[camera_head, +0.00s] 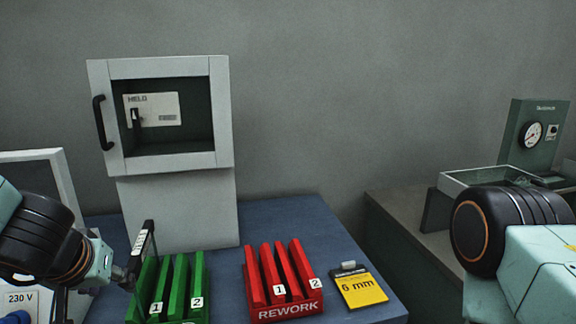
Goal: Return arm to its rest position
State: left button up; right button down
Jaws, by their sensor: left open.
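My left arm comes in from the left edge. My left gripper (128,268) is at the lower left, open, beside the left end of the green rack (180,290). A thin dark upright piece with a pale label stands at its tip; I cannot tell whether it is part of the gripper. My right arm shows at the right edge as a black joint and pale green links; its gripper is out of view.
A red REWORK rack (285,311) and a yellow 6 mm card (360,290) lie in front. A gauge panel (538,135) and tray (470,178) are at right.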

pick_arm(q)
jog(key=s+d+f+g+b, duration=0.1)
jog(key=s+d+f+b, duration=0.2)
jog(key=f, duration=0.9)
jog(key=s+d+f+b, duration=0.1)
jog(key=s+f+b, duration=0.3)
jog(key=f, duration=0.8)
jog(key=s+d+f+m+g+b, duration=0.1)
jog(key=s+f+g, duration=0.1)
jog(key=s+f, duration=0.6)
jog(key=s+d+f+m+g+h+b, duration=0.1)
jog(key=s+d+f+g+b, duration=0.1)
jog(key=s+f, duration=0.6)
jog(key=s+g, duration=0.1)
jog(key=s, duration=0.4)
jog(key=shift+d+f+g+h, duration=0.2)
jog(key=shift+f+g+h, duration=0.1)
jog(key=shift+s, duration=0.1)
